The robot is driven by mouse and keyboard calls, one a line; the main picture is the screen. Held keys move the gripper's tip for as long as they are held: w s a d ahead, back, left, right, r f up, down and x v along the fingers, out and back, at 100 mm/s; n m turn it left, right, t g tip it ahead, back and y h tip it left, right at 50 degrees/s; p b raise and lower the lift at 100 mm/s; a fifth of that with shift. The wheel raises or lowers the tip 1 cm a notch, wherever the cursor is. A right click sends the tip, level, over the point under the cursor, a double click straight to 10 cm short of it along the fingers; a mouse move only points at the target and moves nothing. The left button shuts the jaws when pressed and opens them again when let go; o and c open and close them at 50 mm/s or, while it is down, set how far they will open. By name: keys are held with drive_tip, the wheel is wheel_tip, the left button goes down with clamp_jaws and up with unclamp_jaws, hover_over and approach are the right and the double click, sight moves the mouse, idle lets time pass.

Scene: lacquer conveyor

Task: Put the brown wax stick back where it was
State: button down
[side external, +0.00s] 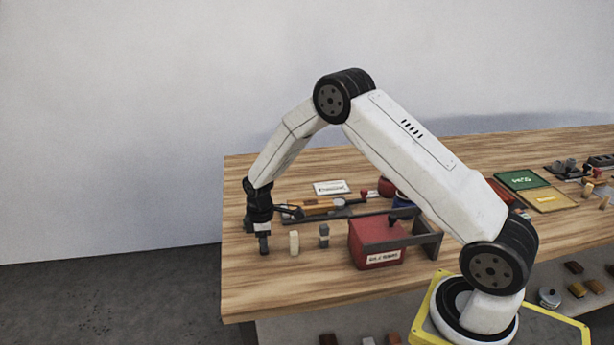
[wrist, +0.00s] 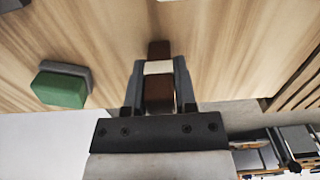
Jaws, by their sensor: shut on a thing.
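My gripper (side external: 263,244) is near the left end of the wooden table, pointing down close to the tabletop. In the wrist view my gripper (wrist: 159,72) is shut on a brown wax stick (wrist: 159,94), which shows dark brown with a pale band across it between the fingers. I cannot tell whether the pale band belongs to the stick. In the side view the fingers hide the stick, and I cannot tell whether it touches the table. A cream stick (side external: 294,242) and a grey stick (side external: 324,235) stand upright just right of my gripper.
A red box (side external: 378,258) with a white label stands right of the sticks, beside a dark grey frame (side external: 429,243). A white card (side external: 330,187) and an orange tool (side external: 318,207) lie behind. A green block (wrist: 60,89) shows in the wrist view. The table's left end is bare.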

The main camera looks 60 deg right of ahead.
drive_tip(key=shift+c, duration=2)
unclamp_jaws()
drive_tip(key=shift+r, duration=0.2)
wheel_tip(320, 180, up, 12)
drive_tip(key=s+a+r+m+t, duration=0.1)
drive_tip(key=s+a+m, duration=0.2)
drive_tip(key=s, duration=0.8)
drive_tip(key=s+a+r+m+t, duration=0.1)
drive_tip(key=s+a+m, duration=0.2)
drive_tip(key=s+m, duration=0.3)
drive_tip(key=s, duration=0.5)
drive_tip(key=shift+a+r+t, duration=0.2)
drive_tip(key=shift+a+t, duration=0.1)
drive_tip(key=shift+a, duration=0.1)
